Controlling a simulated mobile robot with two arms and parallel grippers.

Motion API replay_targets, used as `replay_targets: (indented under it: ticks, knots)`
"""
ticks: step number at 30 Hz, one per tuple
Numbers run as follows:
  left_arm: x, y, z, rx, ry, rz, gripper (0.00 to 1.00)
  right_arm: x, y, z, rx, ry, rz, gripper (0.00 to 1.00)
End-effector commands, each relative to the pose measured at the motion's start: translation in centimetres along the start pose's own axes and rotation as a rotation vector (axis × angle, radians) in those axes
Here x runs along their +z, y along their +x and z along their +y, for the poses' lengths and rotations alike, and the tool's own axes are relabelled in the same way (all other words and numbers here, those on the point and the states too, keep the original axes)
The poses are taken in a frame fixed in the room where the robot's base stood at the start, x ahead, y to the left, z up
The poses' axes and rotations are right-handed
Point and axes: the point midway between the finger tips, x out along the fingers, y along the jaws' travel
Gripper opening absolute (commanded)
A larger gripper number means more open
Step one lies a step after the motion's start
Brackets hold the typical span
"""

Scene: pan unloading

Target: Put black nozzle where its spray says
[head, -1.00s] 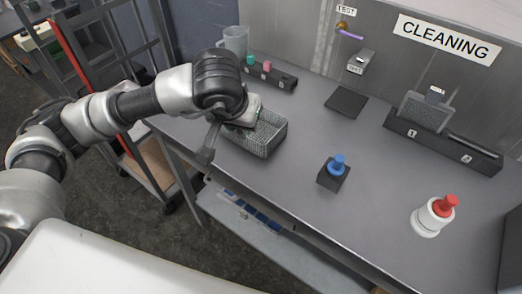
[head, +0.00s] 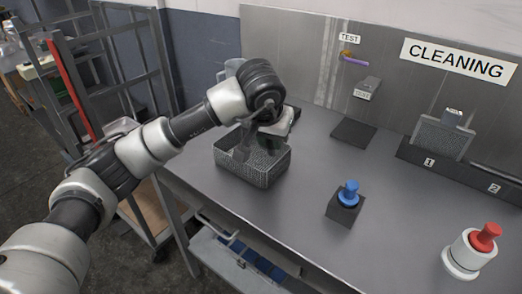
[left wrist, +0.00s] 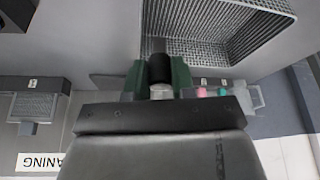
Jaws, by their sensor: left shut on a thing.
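My left gripper (head: 280,125) is above the back right edge of the grey mesh basket (head: 250,178). In the left wrist view my green-padded fingers (left wrist: 160,72) are shut on a black nozzle (left wrist: 159,66) with a pale lower part. The basket (left wrist: 148,18) also shows there, beyond the nozzle; the visible part of its floor looks empty. The TEST station has a grey box (head: 367,88) on the wall and a dark square pad (head: 353,134) below. A long dark holder (head: 410,152) has places marked 1 and 2. My right gripper is not in view.
A blue-topped button (head: 347,194) on a dark block and a red-topped white one (head: 483,240) stand on the bench. Pink (left wrist: 201,92) and green (left wrist: 223,91) pieces sit in a rack near a clear jug (left wrist: 246,97).

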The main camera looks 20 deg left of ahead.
Motion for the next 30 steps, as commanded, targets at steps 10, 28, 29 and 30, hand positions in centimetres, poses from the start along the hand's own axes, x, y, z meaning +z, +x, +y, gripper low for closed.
replay_targets:
  ticks: [10, 28, 29, 30]
  knots:
    - [-0.2, 3.0, -2.7, 0.002, 0.0, -0.003, 0.0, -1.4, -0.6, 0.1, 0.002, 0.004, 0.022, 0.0]
    - [1.1, 6.2, -2.6, -0.001, 0.001, 0.002, 0.0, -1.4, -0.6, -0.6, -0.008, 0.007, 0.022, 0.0]
    - [1.2, 6.3, -2.6, 0.0, 0.001, 0.002, 0.0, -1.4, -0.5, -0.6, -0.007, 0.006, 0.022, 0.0]
    - [1.1, 6.1, -2.6, 0.0, 0.001, 0.002, 0.31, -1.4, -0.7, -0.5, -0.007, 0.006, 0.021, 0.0]
